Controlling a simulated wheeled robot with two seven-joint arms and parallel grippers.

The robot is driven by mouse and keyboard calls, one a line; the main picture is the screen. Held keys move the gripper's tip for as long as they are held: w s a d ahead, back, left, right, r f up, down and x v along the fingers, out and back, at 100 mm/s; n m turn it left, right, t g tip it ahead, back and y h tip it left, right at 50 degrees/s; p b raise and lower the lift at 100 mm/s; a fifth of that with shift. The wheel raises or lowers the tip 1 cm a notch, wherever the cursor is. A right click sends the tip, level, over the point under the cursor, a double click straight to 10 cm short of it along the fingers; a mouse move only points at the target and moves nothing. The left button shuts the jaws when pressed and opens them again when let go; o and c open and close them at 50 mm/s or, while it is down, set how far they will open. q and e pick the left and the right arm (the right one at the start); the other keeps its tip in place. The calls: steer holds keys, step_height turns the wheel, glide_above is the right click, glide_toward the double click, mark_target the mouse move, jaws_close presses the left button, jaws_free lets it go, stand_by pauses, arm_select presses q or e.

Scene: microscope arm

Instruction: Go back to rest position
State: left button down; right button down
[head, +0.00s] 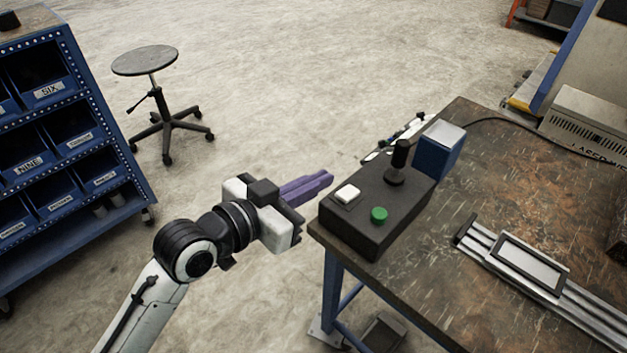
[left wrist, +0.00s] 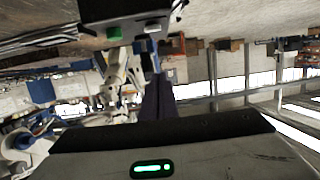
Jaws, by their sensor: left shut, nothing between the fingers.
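My left gripper (head: 308,188) reaches in from the lower left in the head view. Its purple fingers are together with nothing between them, and they point right, just off the left edge of the table. The fingers also show in the left wrist view (left wrist: 160,100). A black control box (head: 375,215) sits on the table corner to the right of the fingertips. It carries a white switch (head: 347,194), a green button (head: 379,214) and a black joystick (head: 397,162). The gripper appears apart from the box. My right gripper is not in view.
The worn brown table (head: 410,285) fills the right side, with a metal rail and framed plate (head: 517,263) on it. A blue box (head: 438,150) stands behind the control box. A blue bin rack (head: 60,130) and a stool (head: 145,62) stand left. Floor between is clear.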

arm_select(q)
steer(key=shift+s+a+r, duration=0.2)
steer(key=shift+s+a, duration=0.05)
steer(key=shift+s, duration=0.1)
